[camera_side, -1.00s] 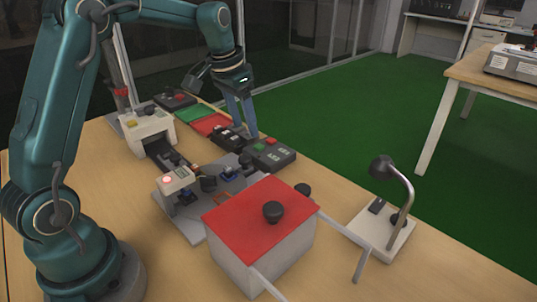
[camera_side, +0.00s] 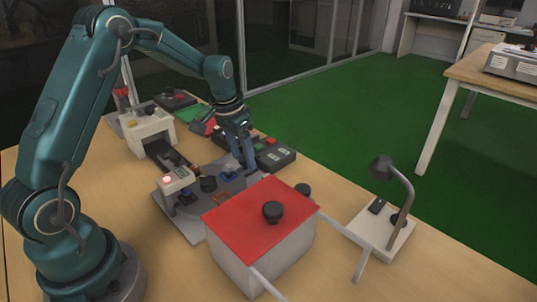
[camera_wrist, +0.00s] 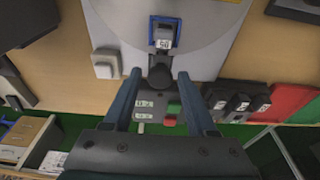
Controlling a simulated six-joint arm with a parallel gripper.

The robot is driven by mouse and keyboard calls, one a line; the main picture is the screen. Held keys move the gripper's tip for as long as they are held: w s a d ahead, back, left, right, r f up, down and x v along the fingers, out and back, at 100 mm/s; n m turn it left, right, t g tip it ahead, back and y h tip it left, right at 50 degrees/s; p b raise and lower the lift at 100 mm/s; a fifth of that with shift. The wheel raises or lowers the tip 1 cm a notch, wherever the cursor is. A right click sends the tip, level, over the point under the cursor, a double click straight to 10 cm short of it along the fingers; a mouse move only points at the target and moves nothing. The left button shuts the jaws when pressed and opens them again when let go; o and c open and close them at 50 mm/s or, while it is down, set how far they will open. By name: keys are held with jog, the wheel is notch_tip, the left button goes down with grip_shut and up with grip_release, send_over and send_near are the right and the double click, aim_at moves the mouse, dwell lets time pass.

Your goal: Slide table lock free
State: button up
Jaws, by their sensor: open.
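A grey plate (camera_side: 190,228) with a round grey disc lies on the wooden table in the side view. In the wrist view a black knob (camera_wrist: 160,76) sits at the plate's edge nearest the fingers; it appears to be the table lock. My gripper (camera_wrist: 159,74) is open, with one blue finger on each side of the knob. I cannot tell whether either finger touches it. In the side view my gripper (camera_side: 243,163) points down at the plate's far edge and hides the knob. A blue holder (camera_wrist: 164,32) marked 50 stands on the disc beyond the knob.
A dark control box (camera_side: 274,156) with green and red buttons stands close behind my gripper. A white box with a red lid (camera_side: 245,215) is in front. A white-based stand with a bent arm (camera_side: 385,230) is at the right. Open table lies at front left.

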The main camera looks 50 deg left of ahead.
jog(key=shift+c, duration=0.3)
jog(key=c, duration=0.7)
jog(key=shift+o, duration=0.2)
jog(key=shift+w, duration=0.95)
jog(key=o, duration=0.7)
jog(key=shift+r, duration=2.5)
